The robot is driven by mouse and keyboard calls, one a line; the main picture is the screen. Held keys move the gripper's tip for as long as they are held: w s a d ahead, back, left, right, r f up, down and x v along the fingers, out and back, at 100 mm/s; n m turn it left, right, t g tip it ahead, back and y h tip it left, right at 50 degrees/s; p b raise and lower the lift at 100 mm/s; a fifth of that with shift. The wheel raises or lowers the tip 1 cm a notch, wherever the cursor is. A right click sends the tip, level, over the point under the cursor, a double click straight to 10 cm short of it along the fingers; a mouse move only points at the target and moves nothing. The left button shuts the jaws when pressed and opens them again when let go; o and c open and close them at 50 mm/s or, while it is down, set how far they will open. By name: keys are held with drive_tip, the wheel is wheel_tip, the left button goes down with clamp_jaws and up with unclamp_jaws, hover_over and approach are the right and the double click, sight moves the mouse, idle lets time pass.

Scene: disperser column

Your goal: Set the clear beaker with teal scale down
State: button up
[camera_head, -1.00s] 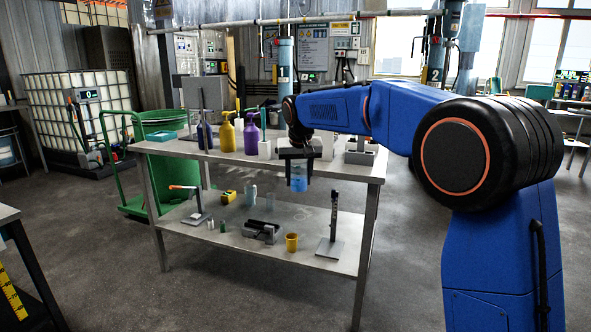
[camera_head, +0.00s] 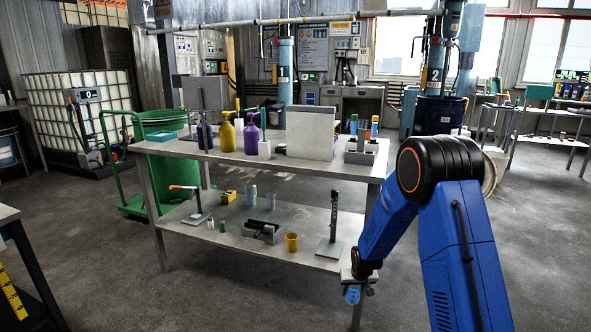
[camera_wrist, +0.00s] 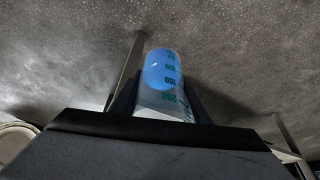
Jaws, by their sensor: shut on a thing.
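The clear beaker with teal scale (camera_wrist: 163,90) shows in the wrist view between the two dark fingers of my gripper (camera_wrist: 160,100). It has teal marks on its side and looks blue at its far end. In the head view the beaker (camera_head: 352,295) is a small blue shape under my gripper (camera_head: 357,281), low in front of the table's right front leg. My gripper is shut on the beaker. Bare floor shows around it in the wrist view, and I cannot tell how far it is from the table leg.
A two-level table (camera_head: 275,152) stands left of my arm. Spray bottles (camera_head: 251,134) stand on top. Open floor lies right of the table.

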drive_tip(key=s+d+f, duration=0.6)
drive_tip(key=s+f, duration=0.2)
drive_tip(key=f, duration=0.1)
drive_tip(key=shift+d+m, duration=0.3)
drive_tip(key=shift+f, duration=0.1)
